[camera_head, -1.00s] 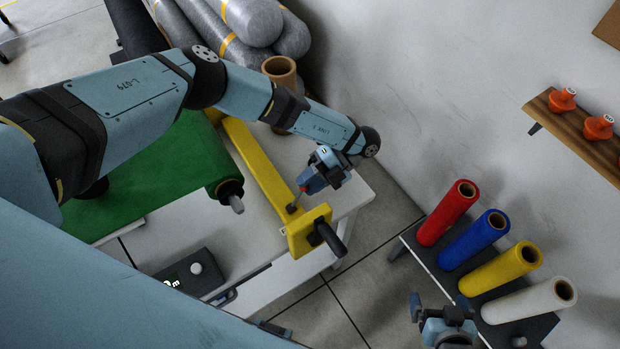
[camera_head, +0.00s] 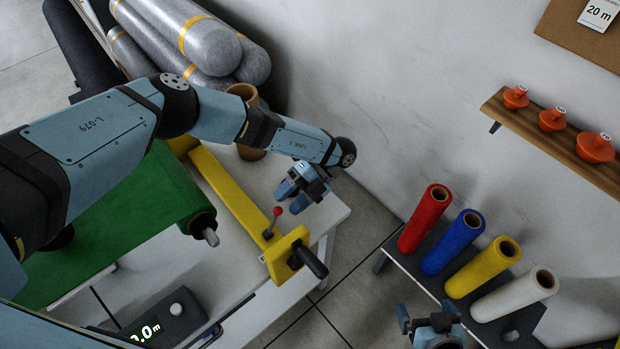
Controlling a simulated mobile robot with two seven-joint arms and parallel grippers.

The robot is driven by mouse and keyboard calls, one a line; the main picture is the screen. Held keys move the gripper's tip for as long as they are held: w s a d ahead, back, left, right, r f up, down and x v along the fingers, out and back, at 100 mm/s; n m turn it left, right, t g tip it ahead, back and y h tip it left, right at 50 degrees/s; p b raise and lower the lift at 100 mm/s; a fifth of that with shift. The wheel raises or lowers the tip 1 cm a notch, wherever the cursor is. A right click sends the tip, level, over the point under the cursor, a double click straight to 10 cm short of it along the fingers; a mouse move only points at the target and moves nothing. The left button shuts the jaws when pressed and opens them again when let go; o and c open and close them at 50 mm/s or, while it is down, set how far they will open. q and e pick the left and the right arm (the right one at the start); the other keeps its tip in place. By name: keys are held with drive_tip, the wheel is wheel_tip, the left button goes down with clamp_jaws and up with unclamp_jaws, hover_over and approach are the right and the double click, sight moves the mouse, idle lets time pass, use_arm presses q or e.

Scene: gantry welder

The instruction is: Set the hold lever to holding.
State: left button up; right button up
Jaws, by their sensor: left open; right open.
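The hold lever (camera_head: 277,212) is a thin metal stick with a red ball knob. It stands near the right end of the yellow beam, beside the yellow end plate (camera_head: 284,254) with its black crank handle, and leans slightly right in the picture. My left gripper (camera_head: 290,202) is open and empty, just up and right of the red knob, with a small gap seen between them. My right gripper (camera_head: 428,322) is open and empty at the bottom edge, in front of the roll rack, and partly cut off.
A green roll (camera_head: 130,225) lies on the white table (camera_head: 240,275) left of the yellow beam. A display box (camera_head: 165,315) stands at the front. A dark rack (camera_head: 400,268) holds coloured rolls at right. Orange knobs sit on a wall shelf (camera_head: 530,124).

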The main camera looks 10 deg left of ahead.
use_arm(q)
drive_tip(key=b+v, duration=0.3)
drive_tip(key=v, duration=0.8)
drive_tip(key=shift+w, duration=0.2)
drive_tip(key=shift+d+r, duration=0.1)
drive_tip(key=shift+s, duration=0.1)
